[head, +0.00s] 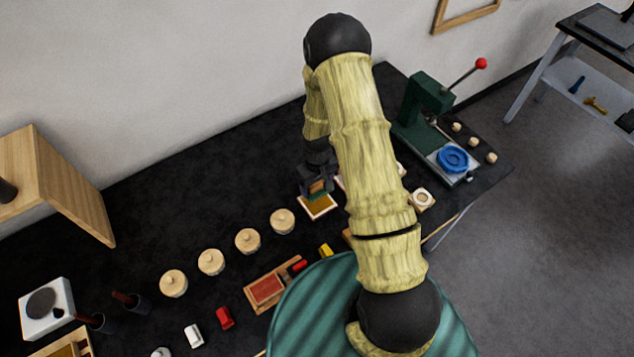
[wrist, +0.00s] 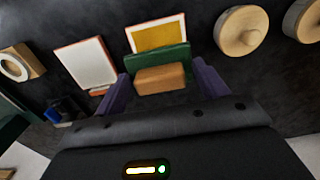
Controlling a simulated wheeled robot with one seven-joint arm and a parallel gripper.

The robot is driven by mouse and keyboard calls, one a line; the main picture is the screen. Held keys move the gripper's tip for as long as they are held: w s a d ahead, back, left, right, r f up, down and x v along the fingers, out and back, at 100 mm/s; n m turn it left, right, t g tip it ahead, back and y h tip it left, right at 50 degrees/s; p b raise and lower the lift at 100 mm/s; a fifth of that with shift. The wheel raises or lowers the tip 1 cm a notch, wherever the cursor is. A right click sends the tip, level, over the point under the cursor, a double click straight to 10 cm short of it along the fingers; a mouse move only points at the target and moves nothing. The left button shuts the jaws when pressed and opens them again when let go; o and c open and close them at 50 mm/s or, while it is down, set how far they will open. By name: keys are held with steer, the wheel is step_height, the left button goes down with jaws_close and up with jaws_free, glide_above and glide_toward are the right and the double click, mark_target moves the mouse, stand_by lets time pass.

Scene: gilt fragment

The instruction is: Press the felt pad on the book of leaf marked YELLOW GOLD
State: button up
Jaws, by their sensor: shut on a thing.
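My gripper (head: 317,184) is shut on the felt pad, a wooden block with a green felt underside (wrist: 160,78). A purple finger stands at each side of the block. The book of leaf with a yellow-gold square and pale border (wrist: 158,37) lies just beyond the felt in the wrist view. In the head view this book (head: 319,207) lies directly below and in front of the pad. I cannot tell whether the felt touches it. No marking on it is legible. A second book with a whitish leaf (wrist: 88,65) lies to its left in the wrist view.
Several round wooden lidded pots (head: 247,240) stand in a row left of the book. A green press with a red-knobbed lever (head: 425,105) stands at the right. A reddish pad in a wooden tray (head: 266,289) lies nearer. My arm hides part of the black table.

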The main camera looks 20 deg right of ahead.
steer(key=b, duration=0.3)
glide_above(317, 202)
steer(key=shift+w+f, duration=0.15)
steer(key=shift+f, duration=2.45)
steer(key=shift+f+b, duration=0.3)
steer(key=shift+f, duration=0.2)
steer(key=shift+f, duration=0.1)
stand_by(0.4)
steer(key=shift+r+p, duration=2.1)
steer(key=shift+r, duration=1.5)
